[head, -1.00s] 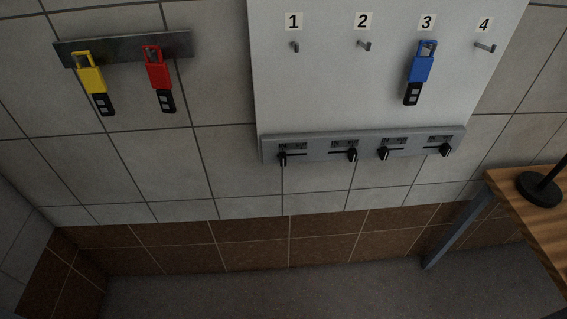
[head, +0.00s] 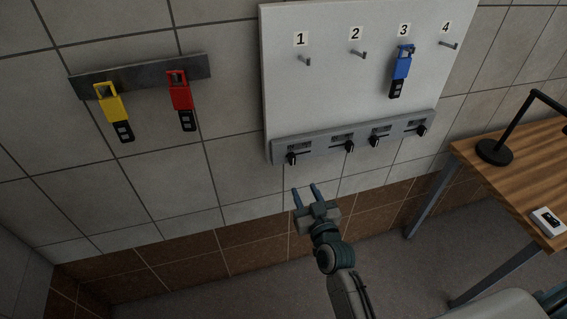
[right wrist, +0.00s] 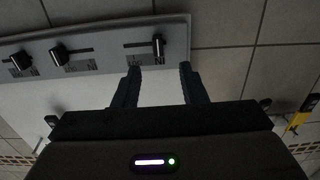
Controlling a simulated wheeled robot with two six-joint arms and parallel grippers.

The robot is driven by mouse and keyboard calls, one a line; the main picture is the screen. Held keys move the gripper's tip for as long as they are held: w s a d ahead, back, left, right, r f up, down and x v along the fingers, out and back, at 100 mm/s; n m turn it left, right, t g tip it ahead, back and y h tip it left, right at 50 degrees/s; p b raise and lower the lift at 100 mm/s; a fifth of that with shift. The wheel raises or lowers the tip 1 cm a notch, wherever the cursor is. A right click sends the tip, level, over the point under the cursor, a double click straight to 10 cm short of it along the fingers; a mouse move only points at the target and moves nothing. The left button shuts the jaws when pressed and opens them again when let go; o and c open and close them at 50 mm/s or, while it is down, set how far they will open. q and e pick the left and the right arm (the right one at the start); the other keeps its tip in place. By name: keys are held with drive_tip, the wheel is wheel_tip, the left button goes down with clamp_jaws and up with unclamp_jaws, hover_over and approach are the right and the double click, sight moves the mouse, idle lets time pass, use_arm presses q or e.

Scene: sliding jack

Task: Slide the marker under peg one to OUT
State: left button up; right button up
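The marker under peg one (head: 291,158) is a small black slider at the left end of its slot on the grey strip (head: 360,134) below the white board. It also shows in the right wrist view (right wrist: 158,46), where the scene appears upside down. Peg one (head: 305,60) is bare. My right gripper (head: 305,188) is open and empty, below the marker and apart from it. Its two fingers also show in the right wrist view (right wrist: 160,73). My left gripper is not in view.
Other black sliders sit under pegs two (head: 349,146), three (head: 374,140) and four (head: 421,130). A blue padlock (head: 401,70) hangs on peg three. Yellow (head: 114,110) and red (head: 181,100) padlocks hang on a dark rail at left. A wooden table (head: 520,165) stands at right.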

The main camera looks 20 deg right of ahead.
sight(293, 160)
drive_tip(key=w+p, duration=0.1)
drive_tip(key=w, duration=0.2)
drive_tip(key=w+r+p, duration=0.1)
drive_tip(key=w, duration=0.3)
drive_tip(key=w+p, duration=0.1)
drive_tip(key=w, duration=0.2)
drive_tip(key=shift+w+r, duration=0.15)
drive_tip(key=shift+r, duration=0.05)
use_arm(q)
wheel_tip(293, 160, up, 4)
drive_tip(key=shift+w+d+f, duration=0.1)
use_arm(e)
drive_tip(key=shift+w, duration=0.3)
drive_tip(key=shift+c, duration=0.5)
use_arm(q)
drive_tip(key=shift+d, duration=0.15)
use_arm(e)
clamp_jaws()
